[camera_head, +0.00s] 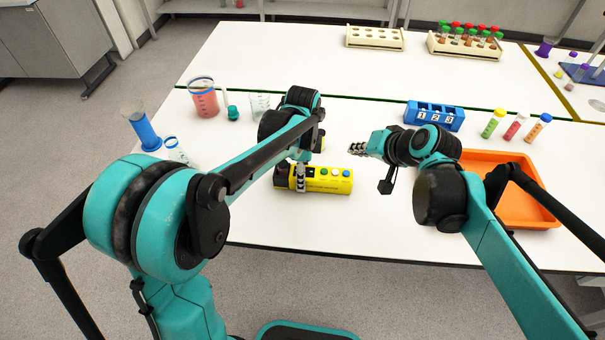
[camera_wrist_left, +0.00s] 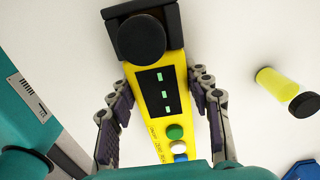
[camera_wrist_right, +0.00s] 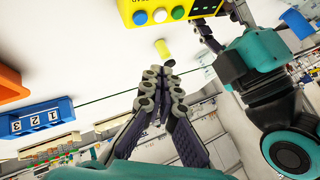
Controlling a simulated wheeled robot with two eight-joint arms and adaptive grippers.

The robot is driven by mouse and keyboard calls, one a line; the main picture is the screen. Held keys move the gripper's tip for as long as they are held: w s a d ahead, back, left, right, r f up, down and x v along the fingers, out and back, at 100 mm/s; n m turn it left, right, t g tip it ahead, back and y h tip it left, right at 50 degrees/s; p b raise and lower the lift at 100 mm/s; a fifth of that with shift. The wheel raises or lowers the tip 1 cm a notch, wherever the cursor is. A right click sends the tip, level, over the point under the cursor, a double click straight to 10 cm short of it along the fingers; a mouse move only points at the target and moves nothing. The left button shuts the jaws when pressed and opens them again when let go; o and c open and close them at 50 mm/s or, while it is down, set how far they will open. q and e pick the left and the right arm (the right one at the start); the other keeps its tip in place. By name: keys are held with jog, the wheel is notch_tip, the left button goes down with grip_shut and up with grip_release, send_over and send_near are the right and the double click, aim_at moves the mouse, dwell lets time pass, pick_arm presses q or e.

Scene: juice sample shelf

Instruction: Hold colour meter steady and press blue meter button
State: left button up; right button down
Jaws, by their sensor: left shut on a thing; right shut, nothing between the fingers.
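The yellow colour meter (camera_head: 325,184) lies on the white table near its front edge. My left gripper (camera_head: 300,178) is shut around its body from above; in the left wrist view the fingers flank the meter (camera_wrist_left: 148,85). Green (camera_wrist_left: 175,131), white (camera_wrist_left: 178,146) and blue (camera_wrist_left: 180,157) buttons sit in a row on its top. The blue button (camera_head: 346,173) is nearest the meter's right end. My right gripper (camera_head: 357,149) is shut and empty, beyond and above that end, apart from it. In the right wrist view the blue button (camera_wrist_right: 140,17) shows beyond the closed fingertips (camera_wrist_right: 163,75).
A small yellow cylinder (camera_wrist_right: 163,48) is on the table behind the meter. An orange tray (camera_head: 545,215), a blue numbered rack (camera_head: 435,117) and three capped tubes stand right. A beaker of red liquid (camera_head: 204,100) and other glassware stand left.

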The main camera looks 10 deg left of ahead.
aim_at(352, 177)
jog(key=shift+f, duration=3.35)
jog(key=shift+f, duration=0.45)
jog(key=shift+r, duration=0.45)
jog(key=shift+r, duration=3.05)
